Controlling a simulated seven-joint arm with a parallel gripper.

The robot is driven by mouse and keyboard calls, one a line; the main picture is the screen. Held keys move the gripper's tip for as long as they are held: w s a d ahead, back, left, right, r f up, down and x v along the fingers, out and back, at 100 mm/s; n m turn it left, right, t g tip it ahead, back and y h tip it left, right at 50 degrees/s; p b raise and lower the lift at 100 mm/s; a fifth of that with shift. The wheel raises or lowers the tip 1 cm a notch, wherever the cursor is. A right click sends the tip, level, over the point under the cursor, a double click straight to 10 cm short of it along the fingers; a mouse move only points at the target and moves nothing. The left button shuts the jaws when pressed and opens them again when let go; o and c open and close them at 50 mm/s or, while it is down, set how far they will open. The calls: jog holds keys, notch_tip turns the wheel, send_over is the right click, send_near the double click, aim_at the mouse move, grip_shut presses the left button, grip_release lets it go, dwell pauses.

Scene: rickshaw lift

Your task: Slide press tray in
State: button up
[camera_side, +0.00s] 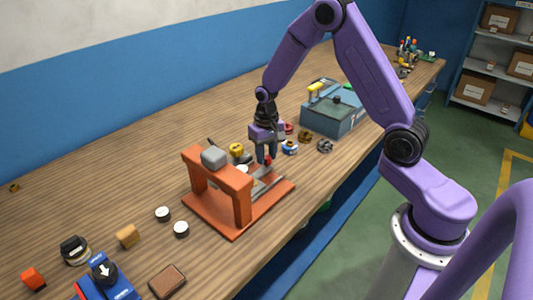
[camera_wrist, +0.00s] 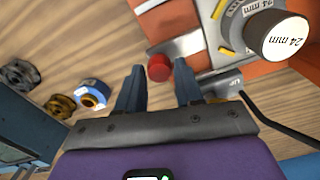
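The knob also shows in the side view (camera_side: 267,160), just below my gripper (camera_side: 267,156). My gripper (camera_wrist: 158,72) is open, with one blue finger on each side of the knob and a visible gap at both sides. A white cap marked 24 mm (camera_wrist: 285,36) sits on a dial-marked grey disc near the tray. The far part of the tray is hidden.
A blue-grey machine (camera_side: 335,112) stands behind the gripper. Small rings and fittings, including a blue one (camera_side: 290,147) and a dark one (camera_side: 325,146), lie close by. White-topped discs (camera_side: 163,214) and a wooden block (camera_side: 127,236) lie in front left. A black rod (camera_wrist: 275,123) runs beside the press.

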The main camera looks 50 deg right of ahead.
aim_at(257, 174)
grip_shut()
jog(key=shift+a, duration=2.35)
jog(key=o, duration=0.5)
grip_release()
notch_tip(257, 174, up, 18)
jog(key=shift+f, duration=0.25)
